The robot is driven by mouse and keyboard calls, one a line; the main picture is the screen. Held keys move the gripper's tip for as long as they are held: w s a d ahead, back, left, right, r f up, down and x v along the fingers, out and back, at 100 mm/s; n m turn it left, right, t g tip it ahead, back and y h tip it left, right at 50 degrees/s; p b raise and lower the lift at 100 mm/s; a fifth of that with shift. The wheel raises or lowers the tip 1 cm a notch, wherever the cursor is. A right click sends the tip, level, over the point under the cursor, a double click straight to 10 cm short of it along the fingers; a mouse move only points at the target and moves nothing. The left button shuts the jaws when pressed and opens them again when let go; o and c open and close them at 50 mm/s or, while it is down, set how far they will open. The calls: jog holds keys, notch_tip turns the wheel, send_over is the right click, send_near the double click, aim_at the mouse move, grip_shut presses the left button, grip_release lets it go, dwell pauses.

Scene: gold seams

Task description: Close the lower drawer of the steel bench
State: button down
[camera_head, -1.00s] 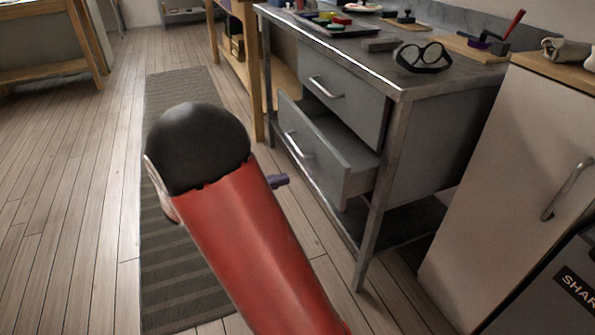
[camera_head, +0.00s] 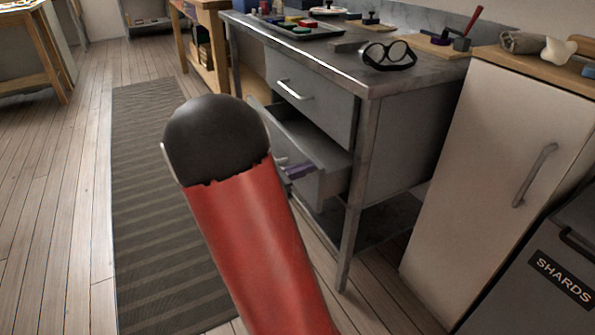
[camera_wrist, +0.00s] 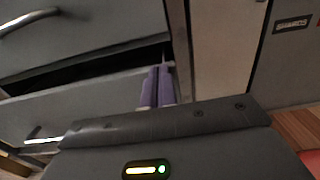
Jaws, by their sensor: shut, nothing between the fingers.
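The steel bench (camera_head: 360,95) stands right of my arm in the head view. Its lower drawer (camera_head: 333,174) is pulled out, its front partly hidden by my red arm. The drawer front also shows in the wrist view (camera_wrist: 85,112), with a dark gap above it. My gripper (camera_head: 297,171) has purple fingers, close together and empty, at the drawer front. In the wrist view the fingers (camera_wrist: 158,72) overlap the front near its right end, tips by its top edge. I cannot tell whether they touch it. The upper drawer (camera_head: 310,98) is shut.
A white cabinet (camera_head: 480,170) stands right of the bench, with a grey bin labelled SHARDS (camera_head: 565,275) beside it. Goggles (camera_head: 388,55) and a tray (camera_head: 300,30) lie on the bench top. A striped mat (camera_head: 150,220) covers floor left of my arm.

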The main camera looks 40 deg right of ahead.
aim_at(332, 172)
jog(key=p+x, duration=0.1)
jog(key=x, duration=0.7)
jog(key=shift+s+d+r, duration=0.1)
jog(key=shift+d, duration=0.1)
jog(key=shift+w+a+p, duration=0.25)
jog(key=shift+a+p, duration=0.2)
jog(key=shift+p, duration=0.1)
jog(key=p+v, duration=0.1)
jog(key=v, duration=1.2)
jog(key=shift+a, duration=0.25)
jog(key=s+a+r+m+t+y+p, duration=0.1)
jog(key=s+a+r+m+t+y, duration=0.1)
jog(key=s+a+m+y, duration=0.3)
jog(key=s+a+r+m+t+y, duration=0.3)
jog(key=s+a+m+t+y, duration=0.1)
jog(key=a, duration=0.6)
jog(key=s+a+r+m+t+y+p, duration=0.1)
jog(key=s+a+r+m+t+y, duration=0.2)
jog(key=s+a+m+y, duration=0.2)
jog(key=a+m+y, duration=0.1)
jog(key=a+y, duration=0.2)
jog(key=shift+s+a+t+y+p, duration=0.3)
jog(key=shift+s+a+p, duration=0.05)
jog(key=shift+s, duration=0.05)
